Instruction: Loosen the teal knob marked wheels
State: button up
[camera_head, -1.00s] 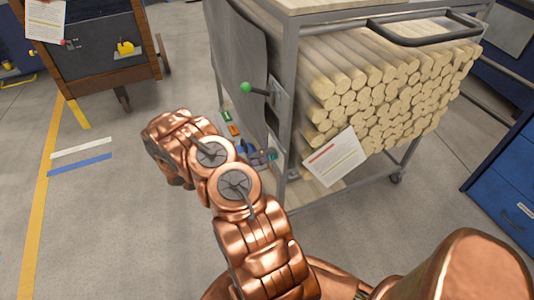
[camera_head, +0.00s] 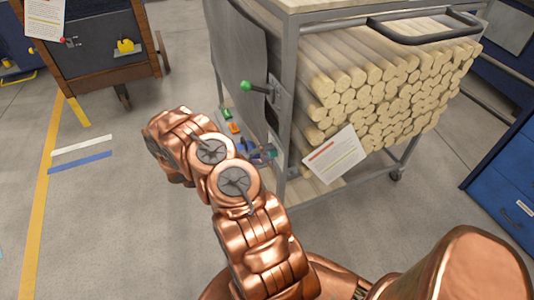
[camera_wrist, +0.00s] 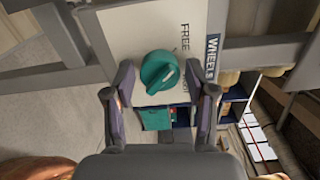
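The teal knob (camera_wrist: 158,72) is round with a raised grip bar and sits on a white panel (camera_wrist: 118,30) in the wrist view. The panel carries the words "FREE" and "WHEELS". My gripper (camera_wrist: 160,82) is open, with one finger on each side of the knob in the picture and visible gaps to both. I cannot tell how far the fingertips are from the panel.
A cart of wooden rods (camera_head: 375,100) with a green-tipped lever (camera_head: 247,86) stands beside my arm. Small coloured items lie on its lower shelf. A wooden cart (camera_head: 100,50) stands at the back left, blue drawers (camera_head: 510,190) at the right. Floor at the left is clear.

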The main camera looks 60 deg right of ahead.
jog(key=shift+o, duration=0.6)
jog(key=shift+a, duration=0.1)
jog(key=v, duration=1.1)
jog(key=shift+w+a, duration=0.25)
jog(key=shift+a, duration=0.05)
jog(key=s+a+r+m+y+p, duration=0.25)
jog(key=r+m, duration=0.25)
jog(key=r, duration=0.3)
jog(key=s+a+r+m+y+p, duration=0.1)
jog(key=s+a+r+m+y, duration=0.15)
jog(key=a+r+m, duration=0.4)
jog(key=s+a+r+m+y+p, duration=0.1)
jog(key=s+r+m+y, duration=0.2)
jog(key=r, duration=0.6)
jog(key=s+a+r+m+t+y+p, duration=0.3)
jog(key=s+a+r+m, duration=0.3)
jog(key=a, duration=0.5)
jog(key=s+a+r+m+t+y+p, duration=0.3)
jog(key=s+a+r+m, duration=0.4)
jog(key=a, duration=0.4)
jog(key=shift+s+m+t+y, duration=0.35)
jog(key=shift+t+y, duration=0.15)
jog(key=shift+t, duration=0.6)
